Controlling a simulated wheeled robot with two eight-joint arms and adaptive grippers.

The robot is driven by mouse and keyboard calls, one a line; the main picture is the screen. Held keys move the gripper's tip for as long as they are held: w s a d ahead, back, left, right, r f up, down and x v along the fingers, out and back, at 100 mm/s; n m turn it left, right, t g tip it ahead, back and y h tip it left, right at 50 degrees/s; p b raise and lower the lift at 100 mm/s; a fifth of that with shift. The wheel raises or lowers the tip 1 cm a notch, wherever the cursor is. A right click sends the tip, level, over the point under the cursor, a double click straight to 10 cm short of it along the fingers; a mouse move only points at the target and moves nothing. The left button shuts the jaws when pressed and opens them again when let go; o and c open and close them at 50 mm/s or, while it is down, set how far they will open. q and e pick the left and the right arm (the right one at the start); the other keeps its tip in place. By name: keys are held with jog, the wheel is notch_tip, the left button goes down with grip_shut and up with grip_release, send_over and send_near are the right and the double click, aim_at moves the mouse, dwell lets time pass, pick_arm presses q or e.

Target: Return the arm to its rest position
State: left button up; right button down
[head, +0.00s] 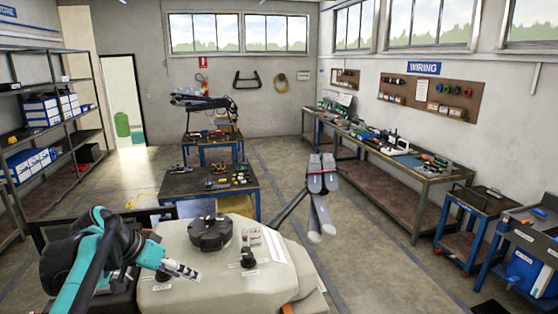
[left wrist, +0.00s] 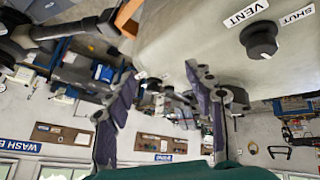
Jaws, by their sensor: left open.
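My left gripper (head: 183,269) is at the end of the teal arm, close to the left part of the beige spray drone tank (head: 215,285). In the left wrist view my left gripper (left wrist: 160,75) has its two dark fingers spread apart with nothing held between them. The black vent knob (head: 248,257) stands on the tank, to the right of the gripper and apart from it. The knob (left wrist: 260,40) also shows in the wrist view, between labels reading VENT and SHUT. My right gripper is not in view.
A large black cap (head: 210,232) sits on top of the tank. A blue worktable (head: 240,198) with parts stands beyond. Shelving lines the left wall and benches the right. Open floor lies to the right of the tank.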

pick_arm(q)
jog(key=s+d+f+n+t+y, duration=0.1)
jog(key=s+d+f+n+y, duration=0.15)
jog(key=s+f, duration=0.6)
jog(key=s+d+f+n+t+y, duration=0.1)
jog(key=s+d+f+n+y, duration=0.15)
jog(key=s+f, duration=0.65)
notch_tip(320, 180, down, 27)
jog(key=s+b, duration=0.3)
jog(key=b, duration=2.6)
jog(key=shift+d+r+b, duration=0.15)
jog(key=shift+d+b, duration=0.2)
jog(key=shift+b, duration=0.05)
jog(key=shift+c, duration=0.4)
